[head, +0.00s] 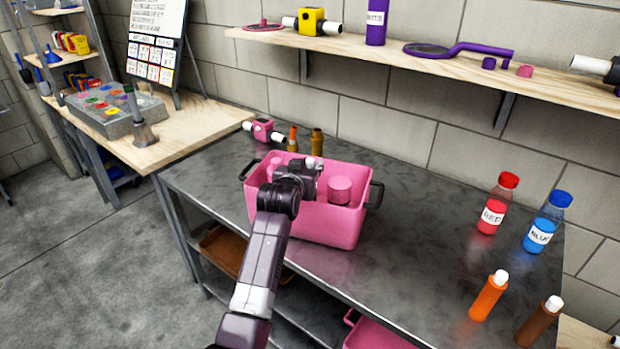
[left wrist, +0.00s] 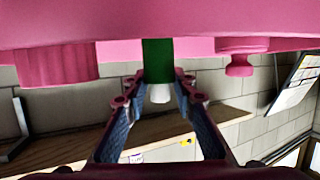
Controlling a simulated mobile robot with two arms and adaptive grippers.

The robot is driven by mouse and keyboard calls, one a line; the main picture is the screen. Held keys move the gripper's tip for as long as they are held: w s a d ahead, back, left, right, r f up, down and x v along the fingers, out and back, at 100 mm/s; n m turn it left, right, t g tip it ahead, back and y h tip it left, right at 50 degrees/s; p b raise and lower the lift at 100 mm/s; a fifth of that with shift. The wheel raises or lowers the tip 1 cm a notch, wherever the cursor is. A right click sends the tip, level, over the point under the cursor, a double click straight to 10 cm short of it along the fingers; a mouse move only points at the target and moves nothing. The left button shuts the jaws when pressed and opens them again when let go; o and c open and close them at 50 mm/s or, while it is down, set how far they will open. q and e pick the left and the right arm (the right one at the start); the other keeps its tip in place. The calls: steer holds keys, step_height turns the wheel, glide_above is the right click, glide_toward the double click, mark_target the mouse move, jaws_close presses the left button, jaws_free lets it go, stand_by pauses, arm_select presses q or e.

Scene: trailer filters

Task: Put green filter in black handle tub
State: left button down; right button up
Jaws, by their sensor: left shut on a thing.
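The pink tub (head: 335,224) with black handles (head: 375,194) stands on the dark metal table. My left gripper (head: 308,178) reaches into its open top from the front. In the left wrist view its two fingers are shut on the green filter (left wrist: 158,60), a green body with a white end (left wrist: 160,94). The tub's pink surface (left wrist: 160,22) fills the top of that view, close to the filter; I cannot tell whether they touch. In the head view the gripper hides the green body. My right gripper is not in view.
A pink cylinder (head: 340,188) sits in the tub. A pink valve (head: 263,130) and two small brown-orange items (head: 317,142) stand behind it. Red (head: 494,204) and blue bottles (head: 547,222) and orange (head: 489,295) and brown tubes (head: 539,320) stand at the right. The table's middle right is clear.

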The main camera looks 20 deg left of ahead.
arm_select(q)
step_height(320, 180, down, 4)
steer(key=shift+r, duration=0.1)
steer(key=shift+f, duration=0.4)
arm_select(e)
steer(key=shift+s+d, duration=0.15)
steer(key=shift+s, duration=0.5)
arm_select(q)
steer(key=c, duration=1.6)
jaws_free()
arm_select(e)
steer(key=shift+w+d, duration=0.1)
arm_select(q)
steer(key=v, duration=1.2)
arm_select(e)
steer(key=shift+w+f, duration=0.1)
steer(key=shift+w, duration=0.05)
